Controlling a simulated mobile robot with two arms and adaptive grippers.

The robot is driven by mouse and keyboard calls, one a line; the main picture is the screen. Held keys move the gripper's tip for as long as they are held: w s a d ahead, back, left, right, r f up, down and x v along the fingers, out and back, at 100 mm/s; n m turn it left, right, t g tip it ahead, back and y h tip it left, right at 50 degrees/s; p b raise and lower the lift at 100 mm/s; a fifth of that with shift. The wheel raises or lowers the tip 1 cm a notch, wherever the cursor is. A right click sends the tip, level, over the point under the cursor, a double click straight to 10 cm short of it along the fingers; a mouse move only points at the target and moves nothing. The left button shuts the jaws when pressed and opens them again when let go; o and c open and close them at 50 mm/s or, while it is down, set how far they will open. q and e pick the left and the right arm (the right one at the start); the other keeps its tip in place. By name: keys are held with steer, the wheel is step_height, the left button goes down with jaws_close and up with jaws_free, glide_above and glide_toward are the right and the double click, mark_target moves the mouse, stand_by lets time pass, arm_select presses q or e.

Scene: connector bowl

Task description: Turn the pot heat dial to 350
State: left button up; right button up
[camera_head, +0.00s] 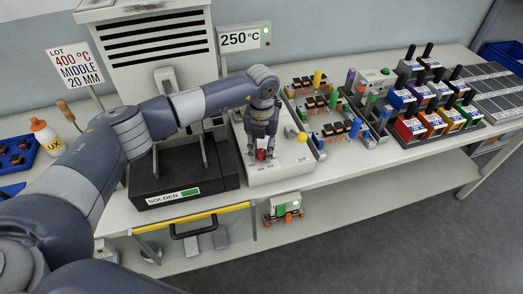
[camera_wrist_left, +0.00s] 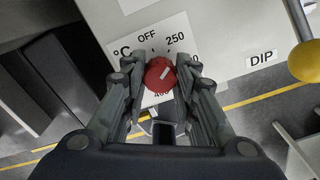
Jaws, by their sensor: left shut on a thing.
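The pot heat dial (camera_wrist_left: 158,80) is a red knob with a white pointer line, on a white scale plate (camera_wrist_left: 124,48) marked °C, OFF and 250. Its pointer leans to the upper right, roughly toward 250. Other numbers are partly hidden by my fingers. My left gripper (camera_wrist_left: 160,80) is shut on the dial, one finger on each side. In the head view the dial (camera_head: 261,155) shows red below my left gripper (camera_head: 262,150), on the grey-white unit by the solder pot. The display (camera_head: 240,39) reads 250°C. My right gripper is not in view.
The black solder pot (camera_head: 160,190) stands left of the dial. A yellow ball-topped lever (camera_wrist_left: 306,62) marked DIP is to the right. A sign (camera_head: 75,67) reads LOT 400 °C MIDDLE 20 MM. Racks of connectors (camera_head: 325,105) and coloured bins (camera_head: 430,115) fill the right bench.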

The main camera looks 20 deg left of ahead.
arm_select(q)
steer(key=m+b, duration=0.4)
steer(key=shift+f+m, duration=0.2)
steer(key=shift+m, duration=0.2)
steer(key=m+b, duration=0.4)
steer(key=m, duration=0.1)
steer(key=m+b, duration=0.3)
steer(key=m, duration=0.1)
steer(key=shift+r+m, duration=0.1)
steer(key=shift+m, duration=0.3)
steer(key=m+b, duration=0.1)
steer(key=m, duration=0.3)
steer(key=shift+r+b, duration=0.15)
steer(key=shift+b, duration=0.15)
steer(key=shift+w+m, duration=0.1)
steer(key=shift+m, duration=0.3)
steer(key=o, duration=1.1)
